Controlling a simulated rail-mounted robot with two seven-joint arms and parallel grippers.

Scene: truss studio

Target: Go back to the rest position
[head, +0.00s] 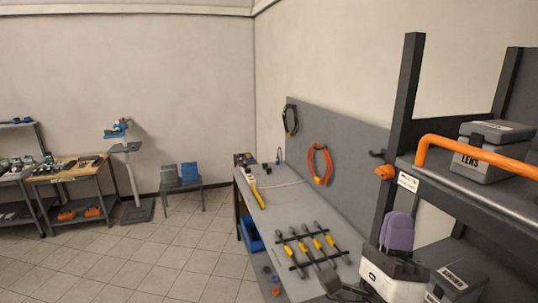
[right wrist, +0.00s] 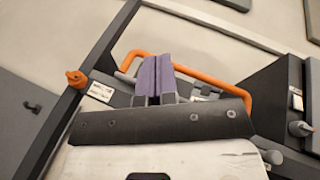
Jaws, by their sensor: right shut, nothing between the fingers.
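My right gripper (head: 398,220) is in the lower right of the head view, with purple fingers pointing up from a white wrist. It is in front of the dark shelf rack. In the right wrist view its two purple fingers (right wrist: 156,68) are together, shut and empty. An orange rail (right wrist: 130,62) shows behind them; the gap to it cannot be judged. My left gripper is in neither view.
The dark rack (head: 405,90) at right has an orange rail (head: 480,152) and a grey LENS case (head: 488,162). A grey bench (head: 275,212) holds several yellow-and-grey tools. Red (head: 319,165) and black cable coils hang above. Open tiled floor (head: 150,250) lies left.

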